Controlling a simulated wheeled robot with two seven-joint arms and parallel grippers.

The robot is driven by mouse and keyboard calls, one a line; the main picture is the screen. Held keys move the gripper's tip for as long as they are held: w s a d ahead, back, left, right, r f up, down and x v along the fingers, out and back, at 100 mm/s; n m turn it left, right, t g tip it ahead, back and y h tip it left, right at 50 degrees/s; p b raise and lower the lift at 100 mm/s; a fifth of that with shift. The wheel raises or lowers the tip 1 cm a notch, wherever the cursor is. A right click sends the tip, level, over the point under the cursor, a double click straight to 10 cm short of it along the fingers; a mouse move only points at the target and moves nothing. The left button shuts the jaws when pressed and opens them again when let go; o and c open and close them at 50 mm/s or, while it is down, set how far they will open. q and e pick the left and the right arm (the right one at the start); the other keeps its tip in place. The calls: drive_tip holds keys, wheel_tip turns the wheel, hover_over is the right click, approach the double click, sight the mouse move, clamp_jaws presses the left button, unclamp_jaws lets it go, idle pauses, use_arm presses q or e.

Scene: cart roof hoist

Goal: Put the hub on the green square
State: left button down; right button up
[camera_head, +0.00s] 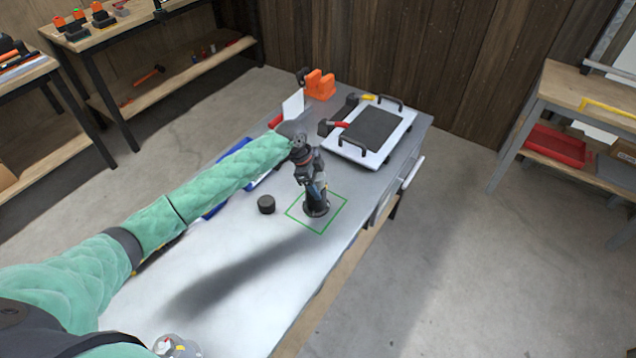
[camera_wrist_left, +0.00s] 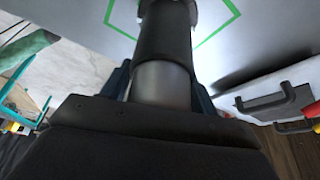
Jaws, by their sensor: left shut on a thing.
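The green square (camera_head: 335,208) is a thin green outline on the grey table top. The hub (camera_head: 317,208) is a dark upright cylinder with a wider foot, and this foot appears inside the outline. I cannot tell whether the foot touches the table. My left gripper (camera_head: 314,187) is above the square, shut on the upper part of the hub. In the left wrist view the hub (camera_wrist_left: 163,45) shows a black sleeve and a grey metal section between the fingers, and part of the green square (camera_wrist_left: 218,24) lies around its far end. My right gripper is out of view.
A short black cylinder (camera_head: 266,204) stands left of the square. A white board with a dark panel and handles (camera_head: 369,135) lies behind it, beside an orange block (camera_head: 319,85). A blue tray (camera_head: 215,210) is partly hidden by my left arm. The front table top is mostly clear.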

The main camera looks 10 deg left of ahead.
use_arm(q)
drive_tip(key=shift+c, duration=2.1)
unclamp_jaws()
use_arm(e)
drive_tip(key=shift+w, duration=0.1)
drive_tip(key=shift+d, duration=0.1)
use_arm(q)
drive_tip(key=shift+a+r, duration=0.15)
drive_tip(key=shift+r, duration=0.15)
drive_tip(key=shift+b+v, duration=0.75)
drive_tip(key=shift+v, duration=0.45)
drive_tip(key=b+v, duration=0.2)
drive_tip(key=v, duration=0.7)
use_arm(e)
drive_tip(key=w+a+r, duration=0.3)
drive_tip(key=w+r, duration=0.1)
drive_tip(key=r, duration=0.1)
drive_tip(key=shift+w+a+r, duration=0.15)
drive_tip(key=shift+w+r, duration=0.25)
